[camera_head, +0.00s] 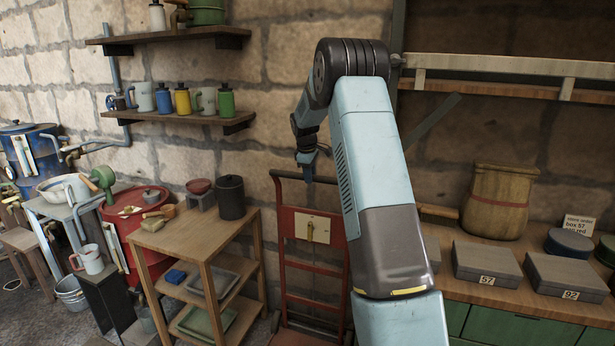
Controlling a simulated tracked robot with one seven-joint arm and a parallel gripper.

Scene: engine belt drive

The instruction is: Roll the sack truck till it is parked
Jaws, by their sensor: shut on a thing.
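The red sack truck (288,248) stands upright against the stone wall in the middle of the view. A pale plate with a tag is fixed across its frame. Its dark top handle bar runs just where my gripper (307,172) reaches down. My gripper is shut on the sack truck at this bar; the exact grip is small and partly hidden. My arm covers the truck's right side. Only part of a wheel shows at its lower left, and the foot of the truck is cut off by the frame's lower edge.
A wooden shelf trolley (203,238) with a black canister (231,197) stands close to the truck's left. A green-fronted counter (510,297) with boxes and a tan sack (498,201) is at the right. Wall shelves (185,122) hang at upper left. Little floor shows.

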